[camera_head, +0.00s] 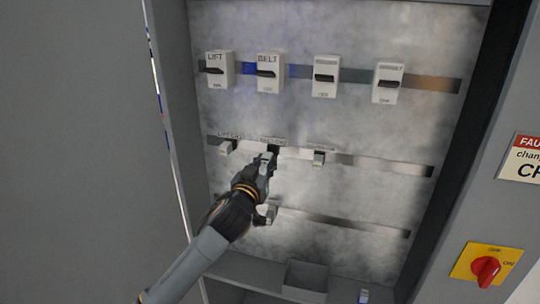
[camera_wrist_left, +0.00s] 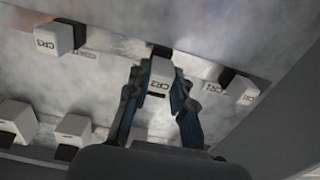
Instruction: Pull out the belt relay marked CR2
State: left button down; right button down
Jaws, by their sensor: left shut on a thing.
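The white relay marked CR2 (camera_wrist_left: 158,82) sits between the two fingers of my left gripper (camera_wrist_left: 160,100) in the left wrist view. A dark socket shows just behind it; I cannot tell whether the relay is still seated in it. In the head view my left gripper (camera_head: 266,163) reaches up to the middle rail and covers most of this relay, with the dark socket (camera_head: 273,149) above the fingertips. The gripper is shut on the relay. My right gripper is not in view.
Relays CR3 (camera_wrist_left: 46,41) and CR1 (camera_wrist_left: 243,91) flank it on the same rail. Breakers marked LIFT (camera_head: 219,70) and BELT (camera_head: 270,73) are among those above. A grey bin (camera_head: 305,280) and a small light part (camera_head: 363,296) are at the cabinet bottom. A red knob (camera_head: 486,270) is at right.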

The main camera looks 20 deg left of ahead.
aim_at(265, 163)
pick_arm(q)
jog(key=shift+s+a+p, duration=0.1)
jog(key=shift+s+p, duration=0.3)
jog(key=shift+s, duration=1.75)
